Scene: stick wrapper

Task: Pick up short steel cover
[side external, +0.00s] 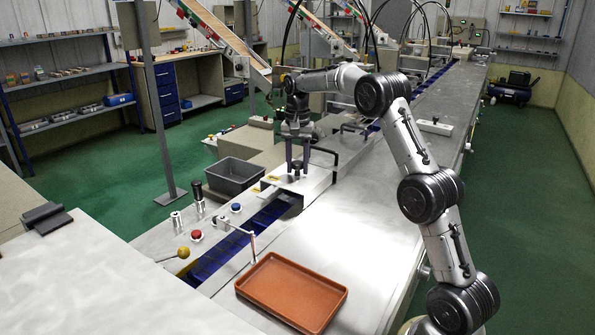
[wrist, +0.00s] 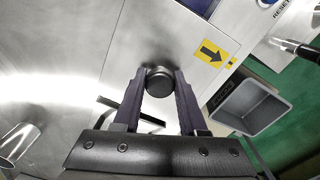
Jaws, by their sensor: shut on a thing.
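The short steel cover (side external: 317,183) is a pale metal cover over the blue conveyor channel, in the middle of the side view. Its brushed surface also fills the upper middle of the wrist view (wrist: 165,35), with a yellow arrow label to the right. My gripper (side external: 297,170) points straight down over the cover. In the wrist view, my gripper (wrist: 159,77) has its two fingers on either side of the cover's round black knob (wrist: 158,83), shut on it. I cannot tell whether the cover is raised off the line.
A grey bin (side external: 240,176) stands left of the cover. An orange-brown tray (side external: 292,291) lies on the bench in front. A bent rod (side external: 240,232), buttons (side external: 196,236) and a yellow-knobbed lever (side external: 183,252) stand along the channel (side external: 235,240). The bench right of the channel is mostly clear.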

